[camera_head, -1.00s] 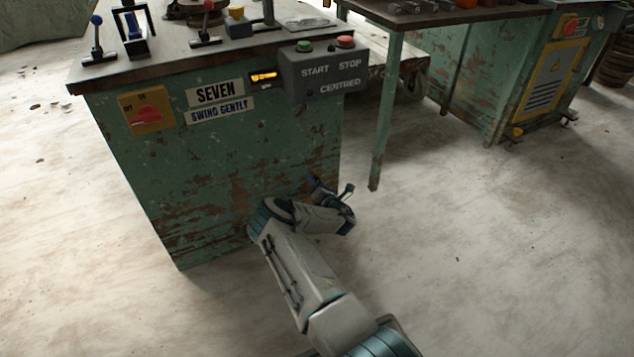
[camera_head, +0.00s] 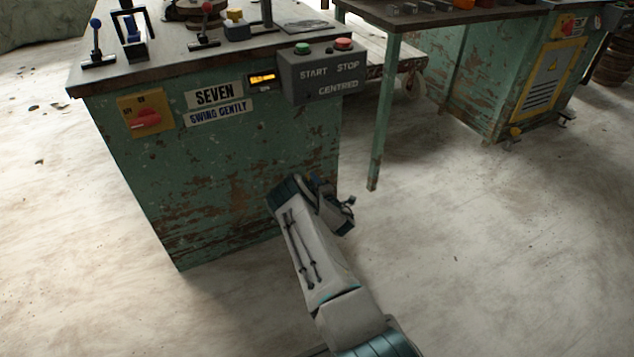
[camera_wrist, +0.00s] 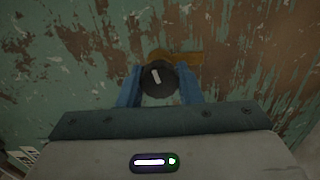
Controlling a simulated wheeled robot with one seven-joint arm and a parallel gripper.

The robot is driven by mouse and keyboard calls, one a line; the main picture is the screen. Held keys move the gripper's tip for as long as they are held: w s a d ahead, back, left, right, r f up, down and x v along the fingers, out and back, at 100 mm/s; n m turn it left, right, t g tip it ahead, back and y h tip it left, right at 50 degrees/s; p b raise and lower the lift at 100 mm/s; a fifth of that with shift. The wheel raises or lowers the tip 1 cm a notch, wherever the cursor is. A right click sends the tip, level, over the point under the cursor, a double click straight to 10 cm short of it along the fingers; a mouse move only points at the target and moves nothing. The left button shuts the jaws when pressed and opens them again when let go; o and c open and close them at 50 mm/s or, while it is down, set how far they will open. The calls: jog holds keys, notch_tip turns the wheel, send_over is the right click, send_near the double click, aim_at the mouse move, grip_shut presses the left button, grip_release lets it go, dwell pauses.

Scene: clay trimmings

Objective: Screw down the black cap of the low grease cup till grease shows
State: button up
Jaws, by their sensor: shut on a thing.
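The black cap (camera_wrist: 158,80) is round, with a pale bar mark on its face, and shows in the wrist view. A brass-coloured part (camera_wrist: 187,57) shows behind it, against the worn green panel. My gripper (camera_wrist: 160,88) has its two blue fingers on either side of the cap, shut on it. In the head view my arm reaches low to the right part of the green cabinet's front (camera_head: 225,170). The cap and my fingertips are hidden there by my own wrist. No grease can be made out.
The cabinet carries a START/STOP box (camera_head: 325,75), a yellow switch plate with a red knob (camera_head: 146,113) and levers (camera_head: 97,45) on top. A thin green table leg (camera_head: 380,125) stands to the right of my wrist. The floor around is open.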

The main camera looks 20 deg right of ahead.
jog(key=m, duration=0.5)
jog(key=shift+a+m, duration=0.15)
jog(key=shift+m, duration=1.95)
jog(key=shift+r, duration=0.1)
jog(key=o, duration=1)
jog(key=shift+a, duration=0.15)
jog(key=shift+d, duration=0.25)
jog(key=shift+s+d+p, duration=0.2)
jog(key=shift+s+p, duration=2)
jog(key=shift+s, duration=4.7)
